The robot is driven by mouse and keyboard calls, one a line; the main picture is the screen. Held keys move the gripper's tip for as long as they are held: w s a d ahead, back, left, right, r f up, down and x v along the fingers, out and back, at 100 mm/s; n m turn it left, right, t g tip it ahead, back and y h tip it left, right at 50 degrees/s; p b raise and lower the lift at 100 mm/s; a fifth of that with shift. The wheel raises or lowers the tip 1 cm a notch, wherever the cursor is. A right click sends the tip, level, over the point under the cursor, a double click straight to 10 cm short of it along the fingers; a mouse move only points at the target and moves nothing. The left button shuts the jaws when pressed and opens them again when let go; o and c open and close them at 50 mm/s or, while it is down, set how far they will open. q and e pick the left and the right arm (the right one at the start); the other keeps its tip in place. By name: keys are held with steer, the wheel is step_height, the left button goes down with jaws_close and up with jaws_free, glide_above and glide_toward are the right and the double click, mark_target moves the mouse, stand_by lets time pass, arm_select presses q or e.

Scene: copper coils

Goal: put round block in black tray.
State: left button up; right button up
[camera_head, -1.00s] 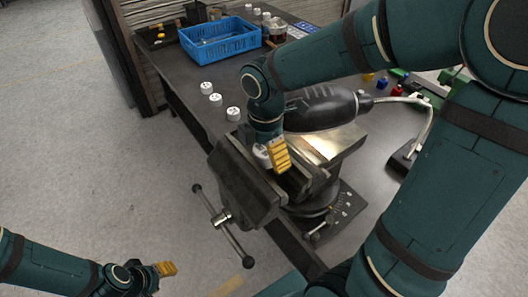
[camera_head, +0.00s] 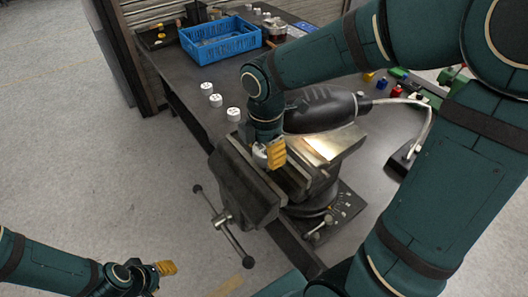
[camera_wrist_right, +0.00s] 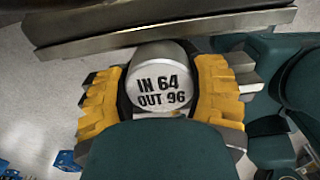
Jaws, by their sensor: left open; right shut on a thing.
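My right gripper (camera_head: 271,156) is at the vise jaws, its yellow fingers pointing down. It is shut on a white round block (camera_wrist_right: 160,80) marked "IN 64 OUT 96", with a finger on each side of it in the right wrist view. In the head view only a small part of the block (camera_head: 259,157) shows beside the fingers. A black tray (camera_head: 151,44) with small items lies at the far back left of the table. My left gripper (camera_head: 165,270) is open and empty at the lower left, over the floor.
The vise (camera_head: 243,182) stands at the table's near edge, close under my right gripper. Several white round blocks (camera_head: 215,100) stand along the left edge. A blue crate (camera_head: 222,44) is at the back. A dark rounded tool (camera_head: 322,108) lies behind the vise.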

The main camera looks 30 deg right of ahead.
steer(key=shift+r+p, duration=1.7)
steer(key=shift+r, duration=0.45)
steer(key=shift+r+p, duration=1.4)
steer(key=shift+r, duration=0.1)
steer(key=shift+f, duration=0.1)
